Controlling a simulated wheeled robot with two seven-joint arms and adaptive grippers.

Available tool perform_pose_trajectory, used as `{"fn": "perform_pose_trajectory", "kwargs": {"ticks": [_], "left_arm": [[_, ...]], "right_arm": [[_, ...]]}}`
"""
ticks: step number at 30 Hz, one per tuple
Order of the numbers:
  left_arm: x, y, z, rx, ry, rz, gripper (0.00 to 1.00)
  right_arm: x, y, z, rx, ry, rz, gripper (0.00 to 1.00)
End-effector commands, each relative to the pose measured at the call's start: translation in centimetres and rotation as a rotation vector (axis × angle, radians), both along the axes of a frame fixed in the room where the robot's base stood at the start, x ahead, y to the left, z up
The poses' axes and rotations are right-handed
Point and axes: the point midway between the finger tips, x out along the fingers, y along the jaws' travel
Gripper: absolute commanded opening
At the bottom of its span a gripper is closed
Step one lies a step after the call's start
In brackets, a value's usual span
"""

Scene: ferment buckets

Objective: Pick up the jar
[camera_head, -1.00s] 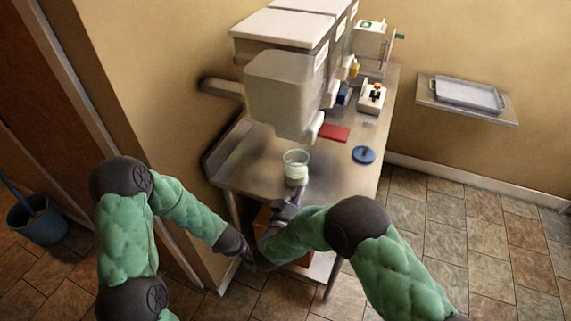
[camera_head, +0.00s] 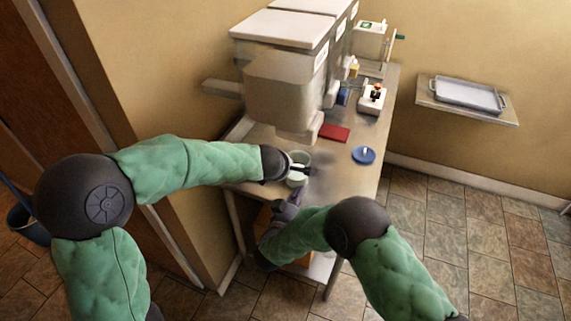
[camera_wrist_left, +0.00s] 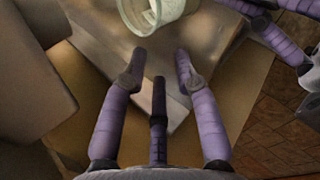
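The jar (camera_head: 303,157) is a clear, greenish glass with pale contents, standing upright near the front of the metal table. It also shows at the top of the left wrist view (camera_wrist_left: 152,14), cut off by the frame. My left gripper (camera_head: 297,170) reaches in from the left and partly hides the jar in the head view. In the left wrist view its fingers (camera_wrist_left: 161,55) are spread and empty, with the jar beyond the tips. My right gripper (camera_head: 295,195) is low, just in front of the jar; whether it touches the jar is unclear.
Large lidded buckets (camera_head: 285,85) stand behind the jar. A red flat item (camera_head: 334,133), a blue round lid with a knob (camera_head: 364,156) and a white device with an orange top (camera_head: 371,98) lie to the right. A tray (camera_head: 468,94) sits on a wall shelf.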

Motion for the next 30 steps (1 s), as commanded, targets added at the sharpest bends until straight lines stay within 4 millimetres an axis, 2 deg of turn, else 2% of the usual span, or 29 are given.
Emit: {"fn": "perform_pose_trajectory", "kwargs": {"ticks": [5,17,23,30], "left_arm": [[-0.2,-1.2,1.2,-0.003,-0.016,-0.021,0.3],[0.0,-1.2,0.9,-0.003,-0.015,-0.02,0.3],[1.4,-1.4,-0.7,-0.003,-0.013,-0.019,0.3],[4.1,-1.9,-3.8,-0.002,-0.012,-0.02,0.3]], "right_arm": [[0.0,0.0,0.0,0.0,0.0,0.0,0.0],[0.0,0.0,0.0,0.0,0.0,0.0,0.0],[0.0,0.0,0.0,0.0,0.0,0.0,0.0],[0.0,0.0,0.0,0.0,0.0,0.0,0.0]]}}
